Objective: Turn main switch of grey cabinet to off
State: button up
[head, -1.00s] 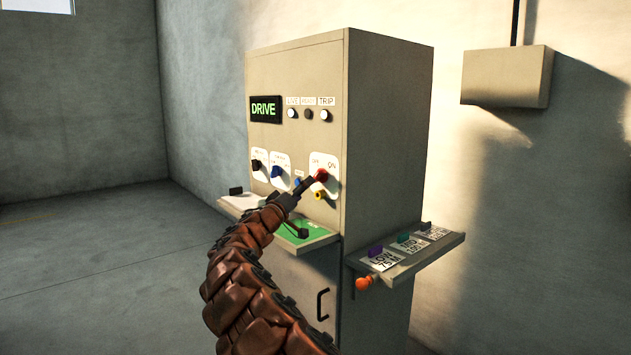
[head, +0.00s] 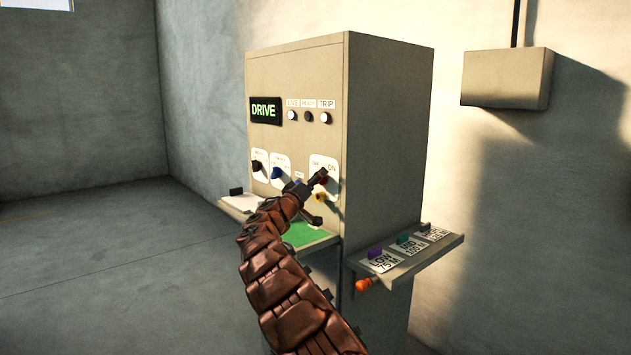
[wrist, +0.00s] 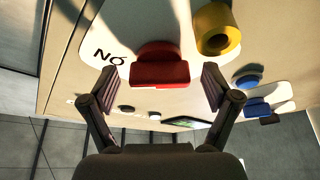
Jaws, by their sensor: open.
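The grey cabinet (head: 385,140) stands in the middle of the head view, its front panel facing left. Its main switch is a red knob on a white OFF/ON plate (head: 332,163). In the wrist view the red knob (wrist: 160,68) sits between my fingers, with the "NO" lettering of its plate upside down to the left. My gripper (wrist: 160,88) is open, one finger on each side of the knob, with a visible gap on both sides. In the head view my gripper (head: 316,183) is at the plate and hides most of the knob.
A yellow ring-like part (wrist: 217,30) is close to the right finger in the wrist view. A side shelf (head: 405,258) carries coloured tags, with an orange knob (head: 364,285) below. A green-topped ledge (head: 305,234) projects under the panel.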

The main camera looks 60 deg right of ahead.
jog(key=c, duration=1.1)
jog(key=shift+c, duration=0.2)
